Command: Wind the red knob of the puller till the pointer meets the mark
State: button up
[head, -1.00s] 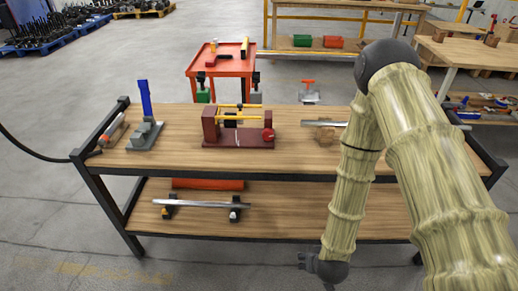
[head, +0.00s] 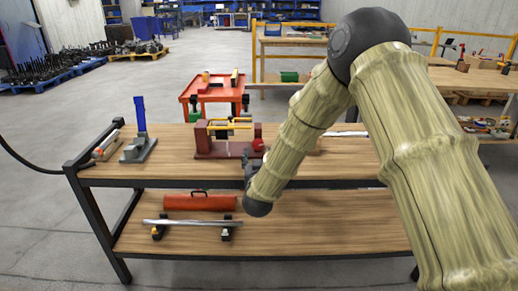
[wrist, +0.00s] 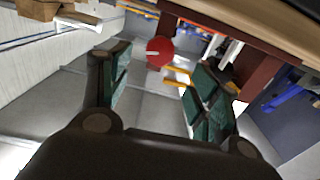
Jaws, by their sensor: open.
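The puller is a dark red frame (head: 215,150) with yellow bars across its top, standing on the bench's upper board. Its red knob (head: 258,145) is on the right end, partly behind my arm. In the wrist view the knob (wrist: 159,52) is round, with a pale line on its face. It lies ahead, between the directions of my two fingers and apart from them. My gripper (wrist: 156,75) is open and empty. In the head view my gripper (head: 248,166) is just in front of the knob. The pointer and mark cannot be made out.
The wooden bench top (head: 320,172) is clear in front of the puller. A grey jack with a blue lever (head: 139,140) stands to the left. A red toolbox (head: 199,201) and a metal bar (head: 195,222) are on the lower shelf. An orange cart (head: 213,92) stands behind.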

aim_at(258, 145)
jog(key=w, duration=0.8)
jog(key=shift+w, duration=0.1)
jog(key=c, duration=1)
